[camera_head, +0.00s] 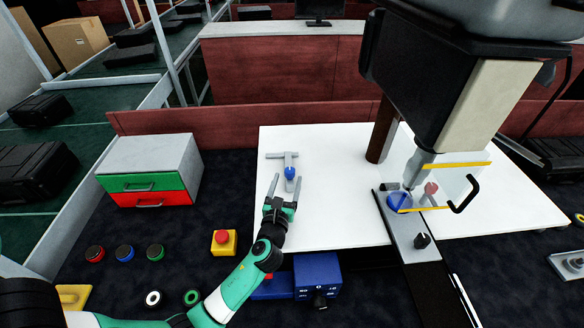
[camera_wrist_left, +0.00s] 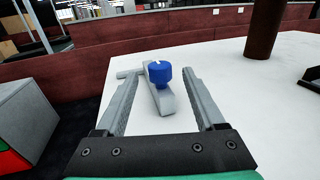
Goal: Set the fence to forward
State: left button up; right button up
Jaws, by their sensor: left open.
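The fence appears to be the grey T-shaped piece (camera_head: 289,158) on the white table, with a blue round knob (camera_head: 291,172) on its stem. In the left wrist view the grey piece (camera_wrist_left: 166,101) lies ahead between the fingers, and the blue knob (camera_wrist_left: 160,73) bears a small white mark. My left gripper (camera_head: 286,189) is open and empty, just on the near side of the knob, with its fingers pointing towards it. In the left wrist view the open fingers (camera_wrist_left: 161,84) flank the stem. I cannot tell whether they touch it. My right gripper is not in view.
A brown post (camera_head: 382,135) stands to the right on the white table (camera_head: 330,220). A red button on a yellow box (camera_head: 223,241), a blue control box (camera_head: 318,278) and a drawer unit (camera_head: 150,170) stand nearby.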

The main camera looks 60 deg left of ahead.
aim_at(291, 168)
pick_arm(q)
jog(key=b+x, duration=0.1)
jog(key=x, duration=0.6)
jog(key=shift+w+a+b, duration=0.15)
jog(key=shift+a+b, duration=0.1)
jog(key=shift+b, duration=0.05)
grip_shut()
dwell(0.9)
